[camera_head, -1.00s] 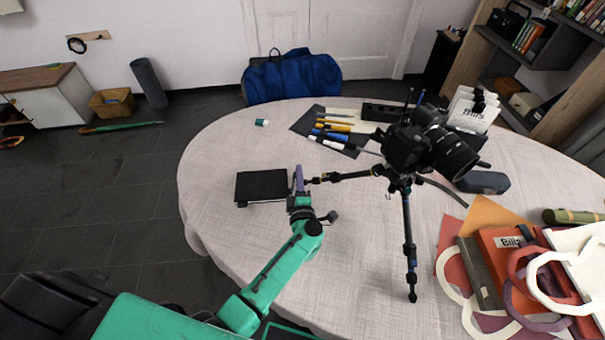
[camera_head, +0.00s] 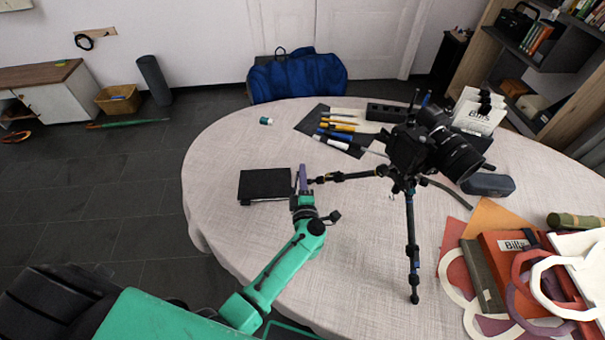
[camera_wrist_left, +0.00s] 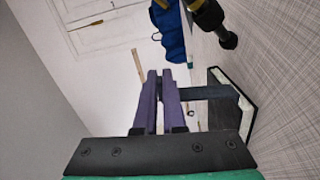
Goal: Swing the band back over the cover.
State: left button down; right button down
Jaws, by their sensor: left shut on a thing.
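A black notebook (camera_head: 265,184) lies flat on the round table, left of the tripod. My left gripper (camera_head: 303,180) with purple fingers is just beyond the notebook's right edge. In the left wrist view the fingers (camera_wrist_left: 157,100) are shut on a dark band (camera_wrist_left: 203,92). The band stretches from the fingers across to the notebook (camera_wrist_left: 231,100), whose black cover and pale page edges show on the right. The band's far part is hidden in both views. My right gripper is not in view.
A tripod with a camera (camera_head: 434,148) stands close right of my left gripper, one leg reaching towards it. Pens on a dark mat (camera_head: 340,133) lie behind. Books and cut-out shapes (camera_head: 520,275) fill the right side. The table (camera_head: 225,150) is clear around the notebook's left and back.

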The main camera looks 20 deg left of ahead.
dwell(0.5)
pick_arm(q)
jog(key=c, duration=1)
grip_release()
jog(key=b+v, duration=0.1)
jog(key=v, duration=1.3)
jog(key=shift+s+d+b, duration=0.15)
jog(key=shift+s+b, duration=0.1)
jog(key=shift+b, duration=0.05)
